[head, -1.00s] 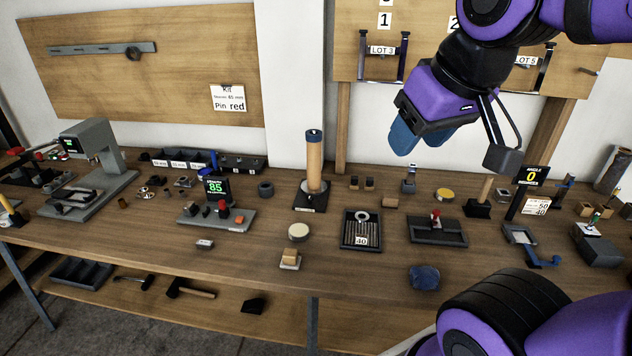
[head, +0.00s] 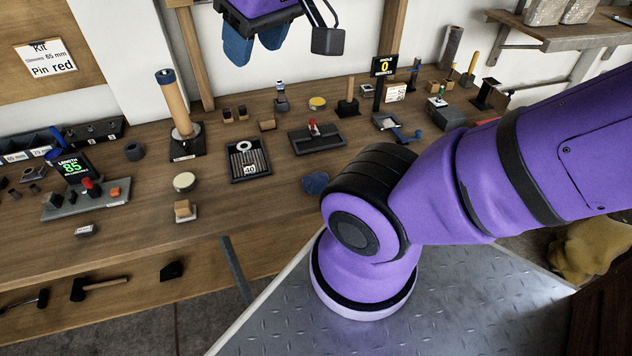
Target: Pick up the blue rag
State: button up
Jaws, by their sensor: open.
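The blue rag (head: 316,183) lies crumpled near the front edge of the wooden workbench (head: 140,232). Its right side is partly hidden behind my purple arm. My gripper (head: 254,45) is at the top of the head view, above and beyond the rag near the back wall. Its two blue fingers point down and are apart, with nothing seen between them. The gripper is well clear of the rag.
A wooden cylinder on a black base (head: 178,105), a black tray marked 40 (head: 248,172) and a small black tray with a red knob (head: 317,140) stand on the bench. A small wooden block (head: 184,210) sits near the front edge.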

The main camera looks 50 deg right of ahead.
aim_at(313, 183)
jog(key=k+l+z, duration=0.1)
jog(key=z, duration=0.25)
jog(key=k+l+z, duration=0.1)
jog(key=l+z, duration=0.45)
jog(key=z, duration=0.15)
jog(key=k+l, duration=0.05)
